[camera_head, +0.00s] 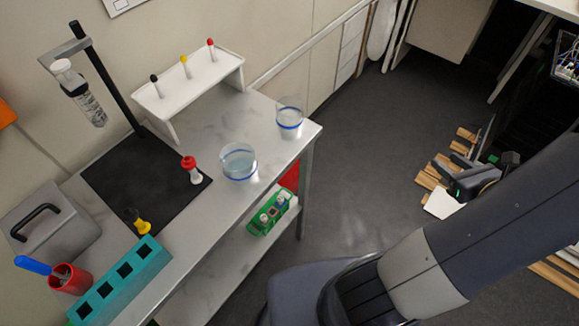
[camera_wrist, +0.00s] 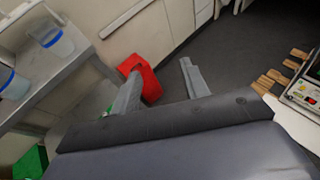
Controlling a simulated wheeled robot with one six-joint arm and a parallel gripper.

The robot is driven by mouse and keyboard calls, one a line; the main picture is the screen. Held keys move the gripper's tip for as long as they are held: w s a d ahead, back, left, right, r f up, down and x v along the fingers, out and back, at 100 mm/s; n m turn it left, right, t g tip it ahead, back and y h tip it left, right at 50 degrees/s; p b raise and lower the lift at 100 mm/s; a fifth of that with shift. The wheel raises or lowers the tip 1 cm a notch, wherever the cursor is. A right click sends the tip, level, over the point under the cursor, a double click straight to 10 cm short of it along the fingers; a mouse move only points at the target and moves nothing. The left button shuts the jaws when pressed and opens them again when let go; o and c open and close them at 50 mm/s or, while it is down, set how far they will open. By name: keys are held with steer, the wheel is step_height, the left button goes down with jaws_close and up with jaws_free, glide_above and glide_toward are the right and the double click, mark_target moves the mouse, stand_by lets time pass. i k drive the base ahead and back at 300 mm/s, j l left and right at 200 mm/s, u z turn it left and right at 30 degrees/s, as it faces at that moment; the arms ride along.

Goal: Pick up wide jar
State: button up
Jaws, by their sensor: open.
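The wide jar (camera_head: 239,163) is clear with a blue band and stands upright on the grey metal bench, near its front edge in the head view. In the wrist view a jar cut off by the left edge (camera_wrist: 12,84) appears to be the same one. A narrower clear jar (camera_head: 289,118) with a blue band stands near the bench's right end; it also shows in the wrist view (camera_wrist: 50,40). My gripper (camera_wrist: 161,75) is open and empty, off to the right of both jars in the wrist view. Its fingers are not clearly seen in the head view.
The bench (camera_head: 225,205) also holds a white rack (camera_head: 190,85) with several capped pieces, a black stand (camera_head: 105,75), and a teal block (camera_head: 120,282). A green holder (camera_head: 270,212) sits on the lower shelf. A red box (camera_wrist: 148,82) shows behind my fingers.

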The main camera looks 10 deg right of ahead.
mark_target(238, 161)
steer(key=j+u, duration=0.2)
steer(key=u, duration=0.25)
steer(key=k+j+u, duration=0.1)
steer(key=u, duration=0.35)
steer(key=j+u, duration=0.3)
steer(key=u, duration=0.15)
steer(key=j, duration=0.15)
